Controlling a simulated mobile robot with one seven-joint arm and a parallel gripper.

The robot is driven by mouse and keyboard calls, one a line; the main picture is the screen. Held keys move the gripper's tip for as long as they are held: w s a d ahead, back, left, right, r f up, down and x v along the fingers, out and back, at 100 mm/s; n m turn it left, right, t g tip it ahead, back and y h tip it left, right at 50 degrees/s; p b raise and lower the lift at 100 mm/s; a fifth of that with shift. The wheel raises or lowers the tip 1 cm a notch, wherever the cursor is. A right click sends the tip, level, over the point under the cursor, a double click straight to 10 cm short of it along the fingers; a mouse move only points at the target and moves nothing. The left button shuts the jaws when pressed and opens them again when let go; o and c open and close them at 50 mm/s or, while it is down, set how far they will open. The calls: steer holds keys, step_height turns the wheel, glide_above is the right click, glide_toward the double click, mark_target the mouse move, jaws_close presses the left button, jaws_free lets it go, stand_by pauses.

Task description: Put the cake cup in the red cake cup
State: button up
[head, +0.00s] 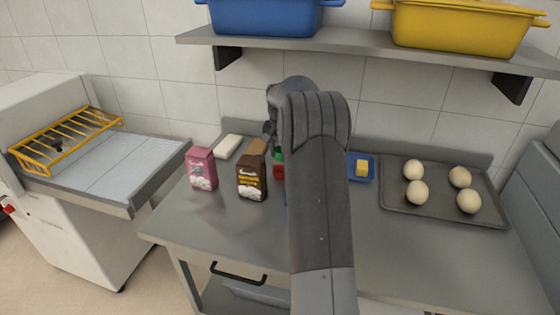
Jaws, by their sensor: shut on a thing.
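My gripper (270,132) points down over the middle of the steel table, left of my forearm, which hides part of it. It is shut on a small green thing, which looks like the cake cup (277,156); only a sliver of it shows. The red cake cup (279,171) is right below the green one, partly hidden by my arm. I cannot tell whether the two touch or whether the green one is inside the red one.
A pink carton (202,170) and a brown carton (252,178) stand left of the cups. A blue tray (352,164) with a yellow block is to the right, then a dark baking tray (440,211) with several dough balls. A shelf (355,42) with blue and yellow bins hangs above.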

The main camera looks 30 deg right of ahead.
steer(key=shift+w+a+f, duration=0.2)
steer(key=shift+f, duration=1.95)
steer(key=shift+f, duration=0.1)
steer(key=shift+f, duration=0.5)
steer(key=o, duration=1)
steer(key=shift+c, duration=0.2)
